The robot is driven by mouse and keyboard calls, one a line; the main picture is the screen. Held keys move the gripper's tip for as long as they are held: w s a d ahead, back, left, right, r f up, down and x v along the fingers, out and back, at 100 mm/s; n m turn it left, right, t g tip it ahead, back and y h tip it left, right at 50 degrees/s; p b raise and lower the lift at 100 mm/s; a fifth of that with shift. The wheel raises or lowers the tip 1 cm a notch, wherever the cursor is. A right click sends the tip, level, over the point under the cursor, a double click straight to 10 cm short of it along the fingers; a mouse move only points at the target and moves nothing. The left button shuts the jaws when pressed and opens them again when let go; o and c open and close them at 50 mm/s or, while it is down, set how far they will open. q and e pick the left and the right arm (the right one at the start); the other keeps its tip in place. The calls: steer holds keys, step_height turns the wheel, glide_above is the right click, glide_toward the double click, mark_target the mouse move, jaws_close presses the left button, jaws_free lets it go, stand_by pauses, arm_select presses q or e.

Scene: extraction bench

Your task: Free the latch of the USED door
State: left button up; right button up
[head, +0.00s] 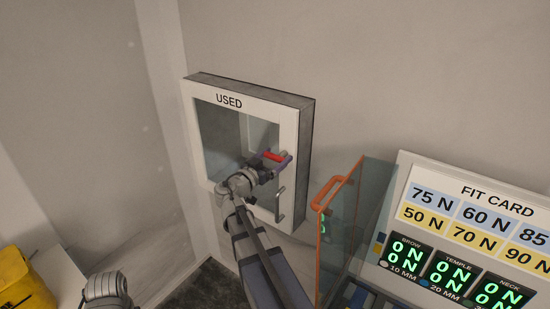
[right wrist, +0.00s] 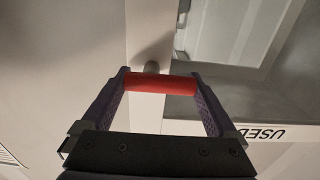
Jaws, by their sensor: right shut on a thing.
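The USED door (head: 288,130) is a white-framed glass door on a grey wall cabinet, and it looks shut. Its latch has a red bar (head: 275,156) at the door's right side, which also shows in the right wrist view (right wrist: 170,84). My right gripper (head: 277,160) is shut on this red latch, with one purple finger at each end of the bar. In the right wrist view a round grey stem (right wrist: 151,68) shows behind the bar. A silver upright handle (head: 280,205) sits below the latch. My left gripper's fingers are not in view.
An open glass panel with an orange frame and handle (head: 329,193) stands right of the cabinet. Beyond it is a FIT CARD board (head: 480,180) with green displays. A yellow item (head: 24,281) lies at the lower left. The wall left of the cabinet is clear.

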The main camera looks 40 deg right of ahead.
steer(key=c, duration=0.3)
steer(key=n, duration=0.3)
steer(key=shift+f+n, duration=0.2)
steer(key=shift+n, duration=0.2)
steer(key=n, duration=0.4)
steer(key=shift+s+f+n+b, duration=0.1)
steer(key=shift+f+n+b, duration=0.2)
steer(key=shift+b, duration=0.1)
steer(key=n, duration=0.5)
steer(key=shift+s+f, duration=0.1)
steer(key=shift+s, duration=0.05)
steer(key=shift+s+d+n, duration=0.1)
steer(key=shift+s+n, duration=0.1)
steer(key=shift+n, duration=2.1)
